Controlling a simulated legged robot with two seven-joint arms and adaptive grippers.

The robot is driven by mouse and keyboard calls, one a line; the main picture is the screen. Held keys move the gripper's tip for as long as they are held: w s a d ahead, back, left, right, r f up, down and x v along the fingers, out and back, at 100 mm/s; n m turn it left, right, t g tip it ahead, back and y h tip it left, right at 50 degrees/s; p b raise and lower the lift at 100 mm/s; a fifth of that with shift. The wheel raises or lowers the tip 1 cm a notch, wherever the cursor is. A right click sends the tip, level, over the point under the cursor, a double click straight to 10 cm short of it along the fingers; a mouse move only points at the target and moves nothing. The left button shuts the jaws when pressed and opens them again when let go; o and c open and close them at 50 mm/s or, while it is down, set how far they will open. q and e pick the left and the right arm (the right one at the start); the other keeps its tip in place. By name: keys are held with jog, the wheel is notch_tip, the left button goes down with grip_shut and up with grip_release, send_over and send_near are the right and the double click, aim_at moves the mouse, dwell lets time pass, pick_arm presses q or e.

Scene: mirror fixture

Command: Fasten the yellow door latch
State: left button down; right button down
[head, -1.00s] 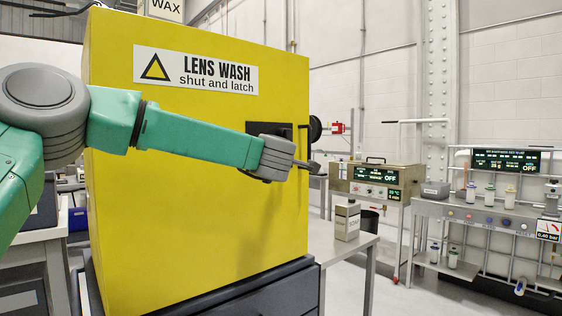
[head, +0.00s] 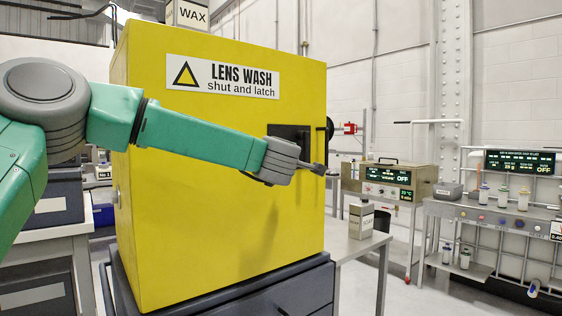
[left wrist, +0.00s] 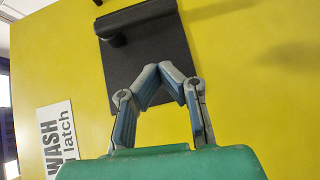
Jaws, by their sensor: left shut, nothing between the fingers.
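The yellow door (head: 220,190) carries a "LENS WASH shut and latch" sign and stands flat against its cabinet, as far as I can see. Its latch has a black plate (head: 288,131) near the right edge, partly behind my arm, and a dark round part (head: 329,128) at that edge. In the left wrist view the plate (left wrist: 150,58) fills the upper middle, with a dark cylindrical part (left wrist: 112,30) at its upper left. My left gripper (head: 320,169) is shut and empty, in front of the door just below the plate; its fingertips (left wrist: 162,72) overlap the plate's lower part. Contact cannot be told. My right gripper is out of view.
The cabinet stands on a dark drawer unit (head: 250,295). An instrument box (head: 388,183) and a rack with bottles (head: 500,205) stand further right. Open floor lies between them.

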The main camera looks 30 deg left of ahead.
pick_arm(q)
jog(key=v, duration=0.7)
jog(key=shift+d+f, duration=0.3)
jog(key=shift+f, duration=0.15)
jog(key=shift+s+a, duration=0.1)
